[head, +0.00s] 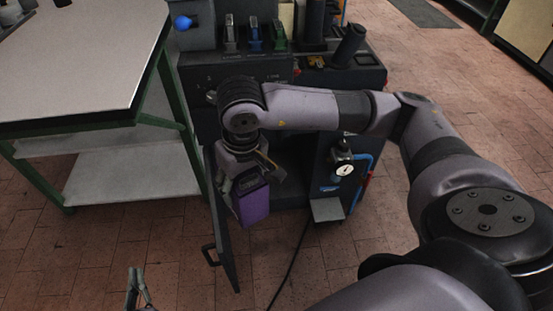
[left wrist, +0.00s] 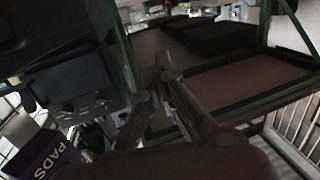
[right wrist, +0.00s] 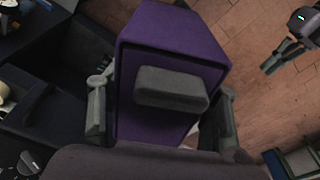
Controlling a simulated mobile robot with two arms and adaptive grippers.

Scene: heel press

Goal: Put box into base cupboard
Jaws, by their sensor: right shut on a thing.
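The purple box (head: 252,205) is in my right gripper (head: 248,180), which is shut on it and holds it up near the open cupboard. In the right wrist view the box (right wrist: 165,45) sits between both fingers. It also shows in the left wrist view (left wrist: 48,158), with "PADS" on it. The base cupboard (head: 292,158) is under the dark machine; its inside is dark and partly hidden by my right arm. Its door (head: 226,240) stands open, beside and below the box. My left gripper (head: 138,285) is low at the left, empty, its fingertips together.
A grey-topped workbench (head: 80,55) with green legs and a lower shelf (head: 130,170) stands left of the cupboard. A gauge unit (head: 343,165) with blue piping and a small ledge (head: 327,209) is on its right. A black cable (head: 291,262) crosses the floor.

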